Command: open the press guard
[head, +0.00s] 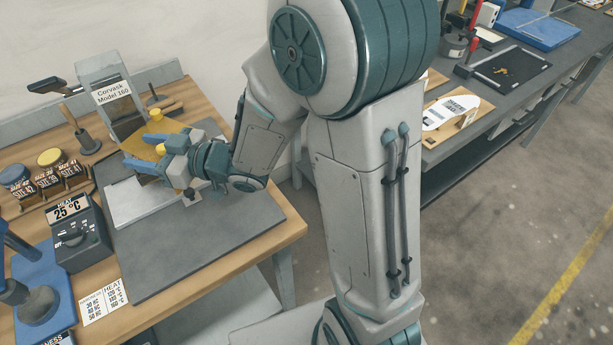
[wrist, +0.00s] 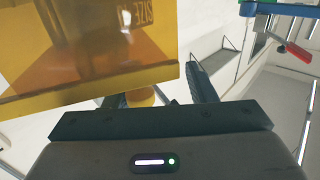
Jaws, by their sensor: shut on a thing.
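The press (head: 104,72) labelled Corvask Model 160 stands at the back of the wooden bench. Its guard is an amber see-through panel (head: 172,134), which looks tilted out in front of the press. In the wrist view the guard (wrist: 60,95) fills the upper left, with its lower edge close to my fingers. My gripper (head: 136,154) is at the guard, coming from the right. A yellow knob (wrist: 142,97) shows between my fingers (wrist: 158,92) just below that edge, and the gripper is shut on it. My fingers partly hide the knob.
A pale plate (head: 140,203) lies on the grey mat (head: 200,255) under my gripper. A heat control box (head: 80,232) and several size-marked, knob-topped pieces (head: 48,175) stand to the left. A second bench (head: 470,140) with tools is at the right. The mat's front is clear.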

